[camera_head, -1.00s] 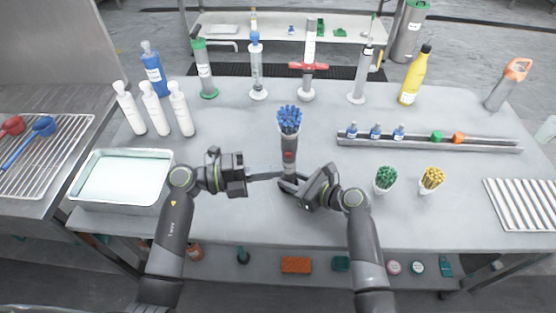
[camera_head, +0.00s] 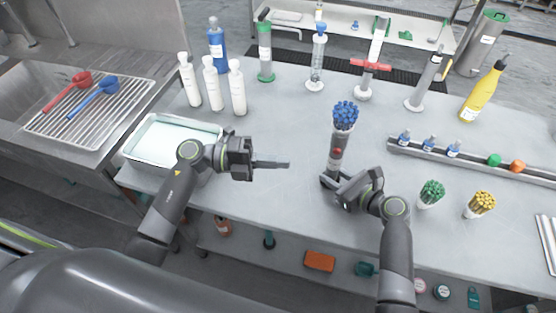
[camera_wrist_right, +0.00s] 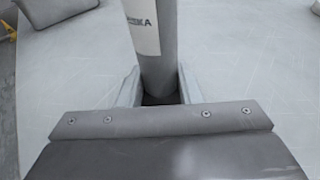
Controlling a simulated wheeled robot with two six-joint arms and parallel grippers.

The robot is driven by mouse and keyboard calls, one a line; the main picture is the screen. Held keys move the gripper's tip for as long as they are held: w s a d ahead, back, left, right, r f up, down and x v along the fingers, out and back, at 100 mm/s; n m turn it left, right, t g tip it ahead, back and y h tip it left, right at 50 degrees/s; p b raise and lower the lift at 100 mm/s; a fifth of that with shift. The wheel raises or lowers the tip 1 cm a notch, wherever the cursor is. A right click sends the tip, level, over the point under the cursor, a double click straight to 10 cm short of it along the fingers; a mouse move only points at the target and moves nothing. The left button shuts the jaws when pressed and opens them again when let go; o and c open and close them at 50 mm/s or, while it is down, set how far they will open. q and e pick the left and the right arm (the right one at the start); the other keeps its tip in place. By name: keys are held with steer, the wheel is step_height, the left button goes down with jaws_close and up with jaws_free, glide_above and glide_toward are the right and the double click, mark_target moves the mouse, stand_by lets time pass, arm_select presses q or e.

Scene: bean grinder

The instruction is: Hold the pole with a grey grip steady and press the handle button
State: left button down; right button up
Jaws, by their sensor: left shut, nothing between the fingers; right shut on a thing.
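A dark grey pole-like device (camera_head: 336,164) with a red button on its side stands upright on the table. Blue sticks (camera_head: 344,114) in a cup show directly above it; I cannot tell whether the cup is behind or on it. My right gripper (camera_head: 331,181) is shut on the device's lower part. In the right wrist view, the grey shaft (camera_wrist_right: 158,72) with a white label stands between the fingers. My left gripper (camera_head: 287,164) is shut and empty, left of the device and apart from it, its fingers pointing toward it. The device's base is partly hidden.
Cups of green sticks (camera_head: 431,193) and yellow sticks (camera_head: 481,204) stand right of my right gripper. White bottles (camera_head: 213,84), a white tray (camera_head: 160,153) and a bottle rack (camera_head: 473,162) surround the work area. Taller tools stand behind.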

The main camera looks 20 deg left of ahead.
steer(key=shift+f, duration=0.2)
steer(key=o, duration=0.8)
steer(key=shift+o, duration=0.2)
steer(key=shift+s+d, duration=0.1)
